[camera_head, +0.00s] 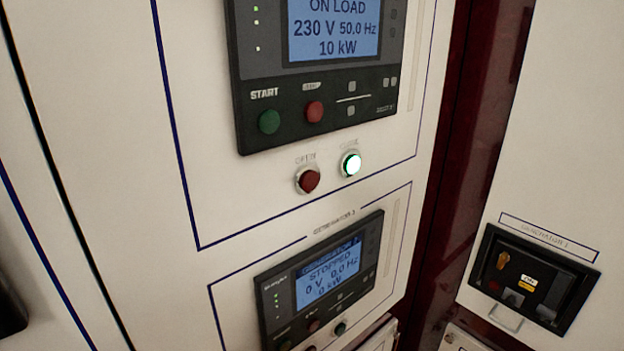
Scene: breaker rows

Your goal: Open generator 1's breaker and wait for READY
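A breaker unit (533,277) sits low on the right cabinet under a label that seems to read GENERATOR 1. Neither gripper is in view.
The upper controller has a green START button (269,121) and a red button (314,111). A lower controller (322,280) reads STOPPED, 0 V, 0.0 Hz, 0 kW; its label is blurred. A dark red strip (467,150) separates the cabinets. A dark object (10,305) shows at the left edge.

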